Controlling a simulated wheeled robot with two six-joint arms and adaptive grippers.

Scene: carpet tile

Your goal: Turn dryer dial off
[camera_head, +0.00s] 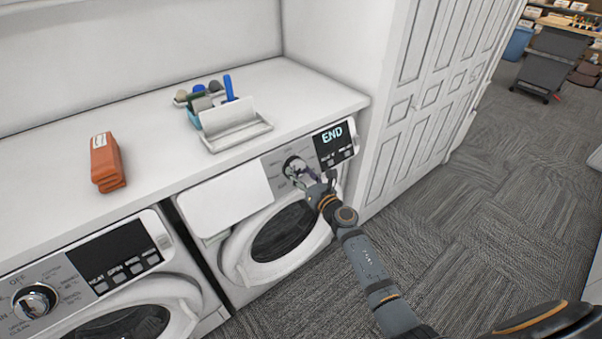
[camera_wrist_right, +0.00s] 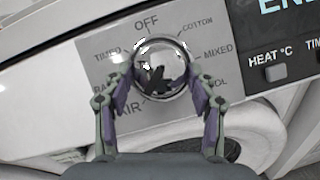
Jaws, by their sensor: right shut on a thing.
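The dryer (camera_head: 225,204) is the white machine on the right under the counter, its round door closed. Its chrome dial (camera_wrist_right: 162,66) sits on a grey panel marked OFF at the top, COTTON and MIXED at upper right, TIMED at upper left and AIR at lower left. I cannot tell which mark the dial points to. My right gripper (camera_wrist_right: 160,90) is shut on the dial, one finger on each side of it. In the head view the right gripper (camera_head: 300,174) reaches the panel and partly hides the dial. My left gripper is not in view.
The dryer display (camera_head: 333,135) reads END. A second machine (camera_head: 85,270) with its own dial (camera_head: 35,302) stands to the left. An orange bundle (camera_head: 105,162) and a caddy (camera_head: 235,128) lie on the counter (camera_head: 150,122). White cabinet doors (camera_head: 425,90) stand to the right; carpet there is open.

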